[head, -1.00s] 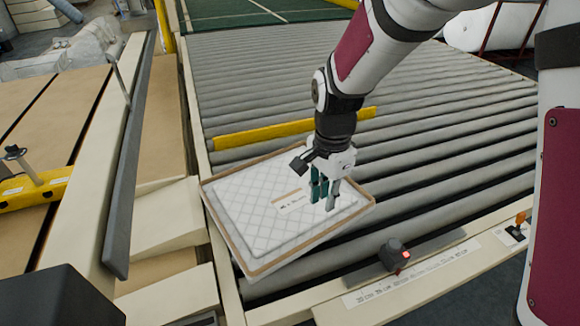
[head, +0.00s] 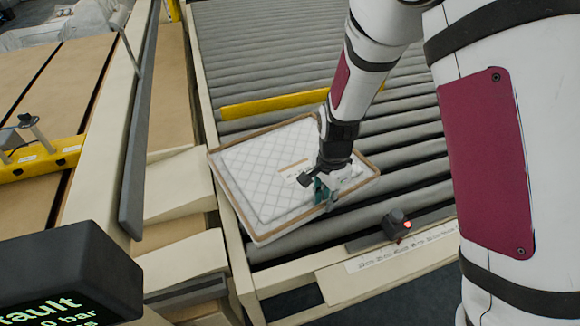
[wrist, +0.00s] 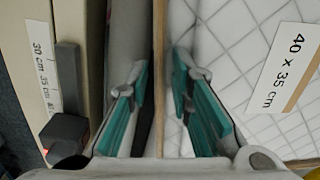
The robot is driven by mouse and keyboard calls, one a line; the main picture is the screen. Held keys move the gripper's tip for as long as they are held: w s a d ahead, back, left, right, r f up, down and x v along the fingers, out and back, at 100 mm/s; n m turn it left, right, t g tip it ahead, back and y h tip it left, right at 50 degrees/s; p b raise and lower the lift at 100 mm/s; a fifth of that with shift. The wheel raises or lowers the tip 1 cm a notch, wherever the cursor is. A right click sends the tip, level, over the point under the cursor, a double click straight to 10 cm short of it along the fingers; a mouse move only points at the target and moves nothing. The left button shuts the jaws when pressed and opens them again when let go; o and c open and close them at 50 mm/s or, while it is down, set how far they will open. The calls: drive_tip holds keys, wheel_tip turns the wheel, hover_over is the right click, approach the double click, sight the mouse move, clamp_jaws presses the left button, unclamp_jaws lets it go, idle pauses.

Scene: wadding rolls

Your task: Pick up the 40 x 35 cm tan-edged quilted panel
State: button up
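The quilted panel (head: 262,165) is white with a diamond pattern and a tan edge. It lies at a slant on the grey rollers, at their near left corner. Its label reads 40 x 35 cm in the wrist view (wrist: 285,70). My gripper (head: 322,200) is over the panel's near right side. In the wrist view my gripper (wrist: 158,105) is open, with a gap between its teal finger pads. The tan edge runs between the pads, with the right pad over the quilted face and the left pad outside it. I cannot tell whether either pad touches.
A yellow bar (head: 272,103) lies across the rollers behind the panel. A dark knob with a red light (head: 397,222) stands on the near rail, beside a printed size strip (head: 402,248). A dark display box (head: 68,275) is at lower left. Bare rollers extend behind.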

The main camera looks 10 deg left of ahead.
drive_tip(key=shift+c, duration=0.6)
clamp_jaws()
